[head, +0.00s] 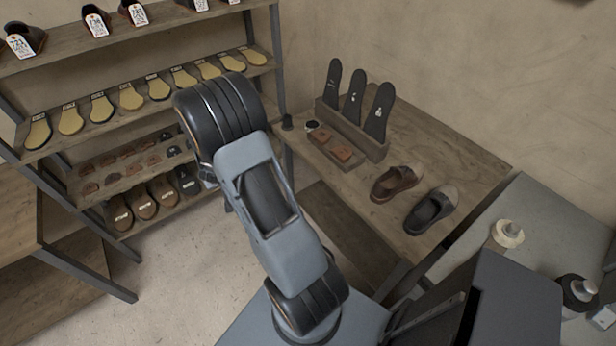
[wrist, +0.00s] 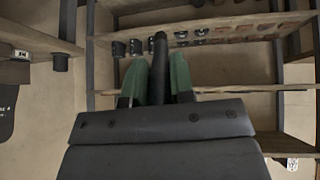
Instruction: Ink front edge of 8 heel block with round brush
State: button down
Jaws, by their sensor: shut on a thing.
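My gripper (wrist: 160,80) shows in the wrist view with two green fingers shut on a dark upright stick, likely the round brush (wrist: 158,62). The brush's far end is in front of a shelf of heel blocks. Dark heel blocks (wrist: 200,33) and reddish ones (wrist: 243,29) stand in rows on that shelf; their numbers are too small to read, so I cannot tell which is 8. In the head view the heel blocks (head: 146,159) sit on the lower tilted shelf. There my arm hides most of the gripper and the brush.
The shelf edge (wrist: 220,92) of a lower board crosses the wrist view below the heel blocks. Yellow insoles (head: 131,97) fill the shelf above.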

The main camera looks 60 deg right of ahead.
jog(key=shift+s+d+f+m+g+h+b, duration=1.35)
jog(key=shift+s+d+h+b, duration=1.15)
jog(key=shift+s+d, duration=1.5)
jog(key=shift+s+d+f+m+g+h+b, duration=1.05)
jog(key=shift+s+d+m+g+h+b, duration=0.7)
jog(key=shift+s+d+b, duration=2.25)
jog(key=shift+s+d+f+m+g+h+b, duration=1.25)
jog(key=shift+s+d+h+b, duration=0.9)
jog(key=shift+d, duration=3.3)
jog(key=shift+s+d+h+p, duration=0.3)
jog(key=shift+s+d, duration=0.15)
jog(key=shift+s, duration=0.05)
jog(key=shift+w, duration=0.2)
jog(key=shift+w+d, duration=0.35)
jog(key=shift+w, duration=0.4)
jog(key=shift+w, duration=0.1)
